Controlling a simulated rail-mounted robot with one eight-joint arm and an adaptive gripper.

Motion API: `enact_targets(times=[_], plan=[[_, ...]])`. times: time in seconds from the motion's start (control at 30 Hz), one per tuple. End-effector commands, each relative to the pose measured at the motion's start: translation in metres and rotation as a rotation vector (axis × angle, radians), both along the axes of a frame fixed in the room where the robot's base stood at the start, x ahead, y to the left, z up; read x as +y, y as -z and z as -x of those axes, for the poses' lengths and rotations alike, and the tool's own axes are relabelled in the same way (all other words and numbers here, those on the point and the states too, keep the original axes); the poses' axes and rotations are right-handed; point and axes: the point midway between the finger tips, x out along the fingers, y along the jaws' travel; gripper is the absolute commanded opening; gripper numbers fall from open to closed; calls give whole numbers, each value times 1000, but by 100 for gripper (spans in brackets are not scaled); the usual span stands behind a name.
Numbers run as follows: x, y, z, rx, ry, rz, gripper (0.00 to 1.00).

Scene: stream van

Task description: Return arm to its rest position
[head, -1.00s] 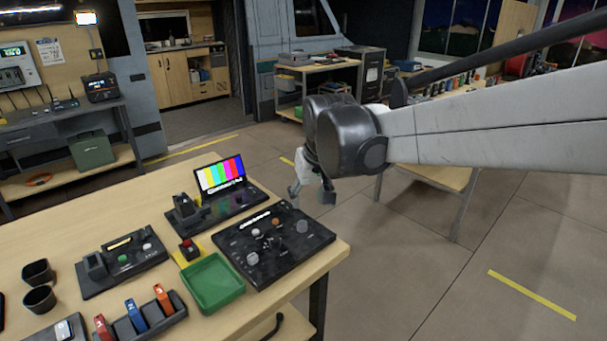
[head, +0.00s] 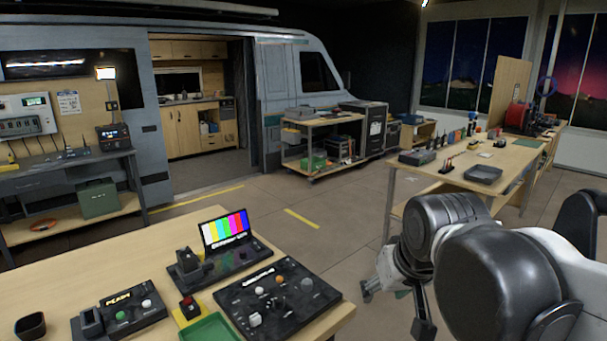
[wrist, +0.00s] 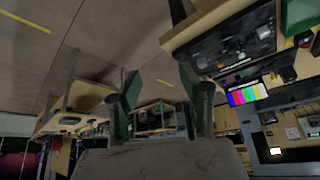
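My gripper (head: 396,308) hangs at the lower right of the head view, off the right edge of the near wooden table. In the wrist view its two fingers with green pads (wrist: 160,86) stand apart with nothing between them. My grey arm is bent in front of the camera at the lower right, and part of it is cut off by the frame edge. No rest mark or cradle for the arm shows.
The near table (head: 100,290) bears a black control panel (head: 272,298), a small colour-bar screen (head: 226,228) and a green tray (head: 212,328). A long workbench (head: 460,172) stands behind my arm. Open floor (head: 335,215) lies between the tables and the van (head: 285,80).

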Motion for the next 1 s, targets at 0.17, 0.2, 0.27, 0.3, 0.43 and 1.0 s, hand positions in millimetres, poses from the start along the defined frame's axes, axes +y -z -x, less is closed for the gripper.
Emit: enact_targets(times=[0.17,0.2,0.27,0.3,0.43,1.0], plan=[[-27,12,44,-39,56,-4,40],[-31,15,52,-48,68,-5,40],[-38,21,64,-59,84,-6,40],[-42,24,71,-66,94,-6,40],[-50,33,88,-85,119,-7,40],[-55,39,98,-97,133,-8,40]])
